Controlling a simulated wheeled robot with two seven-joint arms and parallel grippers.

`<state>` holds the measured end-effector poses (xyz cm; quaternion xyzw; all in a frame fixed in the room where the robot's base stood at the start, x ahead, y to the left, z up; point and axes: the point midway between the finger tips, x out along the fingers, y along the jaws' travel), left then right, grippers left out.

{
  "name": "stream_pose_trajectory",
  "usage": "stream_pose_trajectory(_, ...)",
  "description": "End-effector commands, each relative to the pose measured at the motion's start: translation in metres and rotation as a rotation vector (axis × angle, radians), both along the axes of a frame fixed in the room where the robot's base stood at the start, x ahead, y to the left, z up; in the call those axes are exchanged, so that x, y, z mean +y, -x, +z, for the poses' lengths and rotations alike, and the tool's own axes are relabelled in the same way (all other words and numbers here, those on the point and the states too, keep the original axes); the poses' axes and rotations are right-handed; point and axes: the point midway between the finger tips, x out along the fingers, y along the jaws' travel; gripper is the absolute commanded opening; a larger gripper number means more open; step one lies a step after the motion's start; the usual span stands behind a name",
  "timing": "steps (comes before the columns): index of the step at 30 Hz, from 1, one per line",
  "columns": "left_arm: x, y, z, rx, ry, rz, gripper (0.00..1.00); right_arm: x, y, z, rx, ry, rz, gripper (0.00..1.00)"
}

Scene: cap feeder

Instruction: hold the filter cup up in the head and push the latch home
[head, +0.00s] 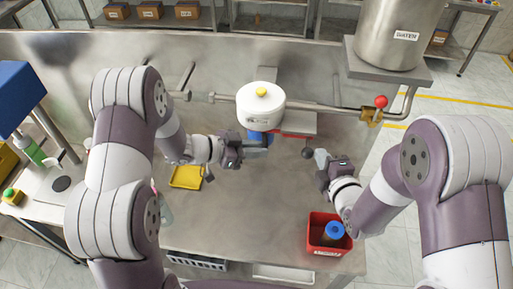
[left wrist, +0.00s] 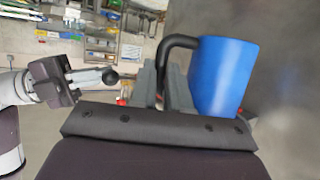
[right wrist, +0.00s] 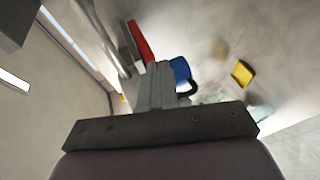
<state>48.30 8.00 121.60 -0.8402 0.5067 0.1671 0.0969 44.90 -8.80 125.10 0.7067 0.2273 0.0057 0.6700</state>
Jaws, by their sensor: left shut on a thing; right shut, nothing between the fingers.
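The white round head (head: 260,104) with a yellow knob on top stands at the middle of the bench. The blue filter cup (head: 260,136) is under it, mostly hidden from above. In the left wrist view the cup (left wrist: 222,78) shows its black handle (left wrist: 180,42), which my left gripper (left wrist: 165,88) is shut on. I cannot tell how closely the cup's rim meets the head. My right gripper (head: 318,158) is shut and empty, right of the cup and apart from it. A dark round knob (head: 307,153) shows at its fingertips; whether it is the latch is unclear.
A grey block with a red edge (head: 300,135) sits right of the head. A pipe with a red-knobbed valve (head: 381,102) runs behind. A red bin (head: 322,246) holds a blue-topped item at the front right. A yellow tray (head: 186,178) lies at left. The bench between is clear.

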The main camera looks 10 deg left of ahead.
Motion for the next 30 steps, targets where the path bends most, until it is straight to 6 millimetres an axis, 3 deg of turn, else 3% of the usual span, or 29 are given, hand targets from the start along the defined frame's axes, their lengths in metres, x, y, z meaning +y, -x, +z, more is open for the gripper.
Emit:
stream_pose_trajectory(14, 0.0, 0.0, 0.001, -0.001, 0.0, 0.0, 0.0, -0.021, 0.003, 0.0, -0.001, -0.001, -0.001, 0.0)
stream_pose_trajectory(30, 0.0, 0.0, 0.001, -0.001, 0.0, 0.0, 0.0, -0.02, 0.075, 0.0, 0.0, -0.001, 0.0, 0.0)
